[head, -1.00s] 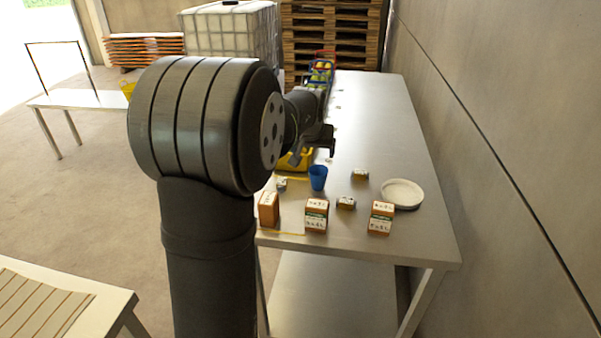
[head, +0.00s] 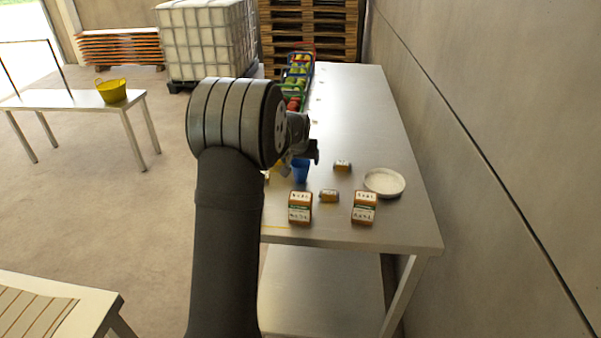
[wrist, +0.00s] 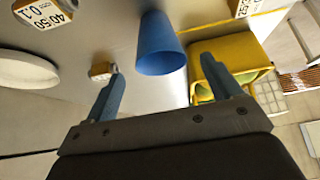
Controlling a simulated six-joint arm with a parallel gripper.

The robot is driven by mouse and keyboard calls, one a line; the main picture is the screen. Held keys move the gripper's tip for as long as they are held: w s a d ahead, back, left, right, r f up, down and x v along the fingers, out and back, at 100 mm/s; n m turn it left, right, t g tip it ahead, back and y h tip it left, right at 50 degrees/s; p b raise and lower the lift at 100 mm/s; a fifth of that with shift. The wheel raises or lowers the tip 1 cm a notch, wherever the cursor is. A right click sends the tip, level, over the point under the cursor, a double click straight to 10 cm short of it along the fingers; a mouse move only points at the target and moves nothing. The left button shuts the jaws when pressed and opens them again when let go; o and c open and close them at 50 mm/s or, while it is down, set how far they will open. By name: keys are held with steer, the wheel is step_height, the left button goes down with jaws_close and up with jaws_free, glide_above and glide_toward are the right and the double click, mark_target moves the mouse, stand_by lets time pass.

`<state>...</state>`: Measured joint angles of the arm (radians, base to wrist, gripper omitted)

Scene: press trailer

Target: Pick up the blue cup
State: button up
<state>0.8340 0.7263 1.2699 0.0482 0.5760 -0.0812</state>
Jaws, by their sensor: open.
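The blue cup (head: 300,172) stands on the metal table, close below my gripper (head: 303,155) in the head view. My gripper partly covers the cup's upper part there. In the wrist view the blue cup (wrist: 160,45) shows ahead of and between the two fingers of my gripper (wrist: 165,85). The fingers are spread apart with nothing between their tips, and the cup looks clear of both.
A yellow container (wrist: 232,62) is close beside the cup, behind one finger.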

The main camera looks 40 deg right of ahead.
mark_target(301, 164)
steer(key=shift+x, duration=2.55)
steer(key=c, duration=1)
steer(key=shift+r, duration=0.15)
